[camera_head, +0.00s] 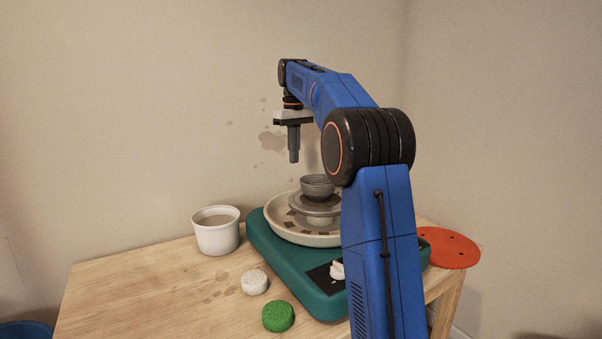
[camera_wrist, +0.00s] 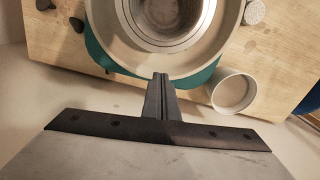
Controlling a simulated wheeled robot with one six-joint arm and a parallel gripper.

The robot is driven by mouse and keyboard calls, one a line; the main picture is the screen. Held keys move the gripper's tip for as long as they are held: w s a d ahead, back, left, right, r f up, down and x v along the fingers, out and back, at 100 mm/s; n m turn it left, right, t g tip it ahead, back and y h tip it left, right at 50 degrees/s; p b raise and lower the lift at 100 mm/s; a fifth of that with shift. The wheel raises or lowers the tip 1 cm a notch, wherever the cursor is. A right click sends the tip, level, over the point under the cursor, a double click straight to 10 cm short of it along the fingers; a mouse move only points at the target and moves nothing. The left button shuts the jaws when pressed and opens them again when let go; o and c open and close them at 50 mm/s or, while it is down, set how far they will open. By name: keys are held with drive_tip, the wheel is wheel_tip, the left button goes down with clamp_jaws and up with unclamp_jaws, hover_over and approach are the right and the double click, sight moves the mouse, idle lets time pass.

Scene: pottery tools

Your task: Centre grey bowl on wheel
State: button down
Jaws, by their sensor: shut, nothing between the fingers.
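The grey bowl (camera_head: 318,188) stands upright on the round wheel head (camera_head: 316,208), inside the cream splash pan (camera_head: 272,228) of the teal pottery wheel (camera_head: 290,279). In the wrist view the bowl (camera_wrist: 170,17) and the ringed wheel head around it are cut off by the top edge, so I cannot tell exactly how centred the bowl is. My gripper (camera_head: 294,158) points down, shut and empty, above and slightly left of the bowl in the head view. Its fingers also show in the wrist view (camera_wrist: 161,78), apart from the bowl. My arm hides the pan's right side.
A white tub of beige liquid (camera_head: 217,238) stands left of the wheel. A pale sponge (camera_head: 254,282) and a green sponge (camera_head: 278,316) lie in front. A red disc (camera_head: 450,248) lies at the right. The wooden table (camera_head: 150,290) is clear at left; a wall stands behind.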

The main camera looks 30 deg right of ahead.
sight(306, 179)
drive_tip(key=s+f, duration=0.1)
drive_tip(key=f, duration=0.2)
drive_tip(key=s+f, duration=0.1)
drive_tip(key=f, duration=0.1)
drive_tip(key=shift+s+d+f, duration=0.1)
drive_tip(key=shift+s+d, duration=0.15)
drive_tip(key=shift+s, duration=0.1)
drive_tip(key=shift+s+d+f, duration=0.1)
drive_tip(key=shift+s+d, duration=0.05)
drive_tip(key=shift+s, duration=0.55)
drive_tip(key=shift+s, duration=0.1)
drive_tip(key=shift+s+d, duration=0.15)
drive_tip(key=shift+s, duration=0.85)
drive_tip(key=shift+w, duration=0.1)
